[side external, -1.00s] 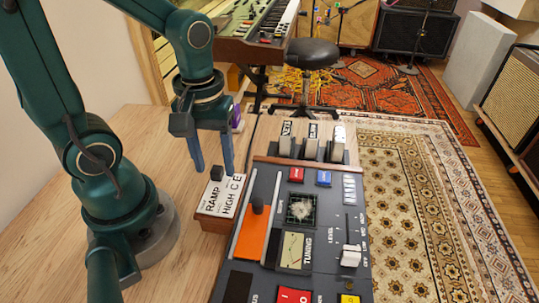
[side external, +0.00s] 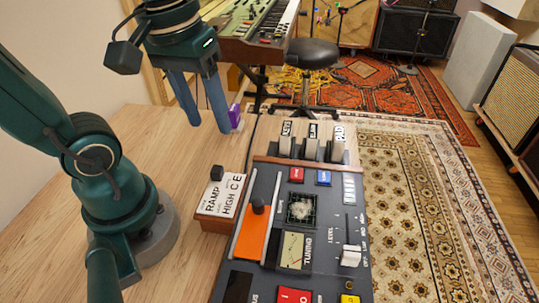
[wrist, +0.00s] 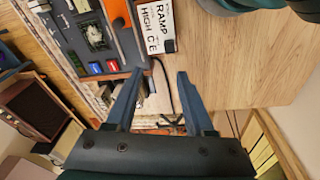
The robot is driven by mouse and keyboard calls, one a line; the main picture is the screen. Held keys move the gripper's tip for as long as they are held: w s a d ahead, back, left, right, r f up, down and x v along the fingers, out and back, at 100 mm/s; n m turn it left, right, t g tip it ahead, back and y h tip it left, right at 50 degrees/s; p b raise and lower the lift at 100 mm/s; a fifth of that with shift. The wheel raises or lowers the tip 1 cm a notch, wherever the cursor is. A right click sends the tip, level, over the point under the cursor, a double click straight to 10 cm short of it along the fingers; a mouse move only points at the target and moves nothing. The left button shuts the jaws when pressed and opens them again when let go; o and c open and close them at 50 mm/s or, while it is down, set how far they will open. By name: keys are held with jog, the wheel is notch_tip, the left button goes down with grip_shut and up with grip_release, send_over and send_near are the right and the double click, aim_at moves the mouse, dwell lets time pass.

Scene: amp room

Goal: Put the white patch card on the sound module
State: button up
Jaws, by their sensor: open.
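A white card lettered "RAMP HIGH C E" (side external: 222,196) lies flat on a small wooden block left of the dark sound module (side external: 268,190). A black knob (side external: 217,173) stands at the card's far edge. The card also shows at the top of the wrist view (wrist: 156,27), beside the module (wrist: 92,38). I cannot tell whether the block is part of the module. My gripper (side external: 208,126) is open and empty, in the air above and beyond the card. Its two blue fingers point down, well apart, and also show in the wrist view (wrist: 160,75).
Several upright labelled pieces (side external: 312,149) stand in a row at the module's far end. A small purple object (side external: 235,116) is behind my right finger. The wooden table (side external: 140,140) is bare left of the card. A keyboard (side external: 255,28) and a stool (side external: 309,55) stand beyond.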

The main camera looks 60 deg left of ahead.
jog(key=m+t, duration=0.1)
jog(key=m, duration=0.1)
jog(key=d+f+m+t, duration=0.1)
jog(key=m, duration=0.1)
jog(key=d+m+t, duration=0.1)
jog(key=m, duration=0.1)
jog(key=shift+f+t, duration=0.3)
jog(key=shift+t, duration=0.1)
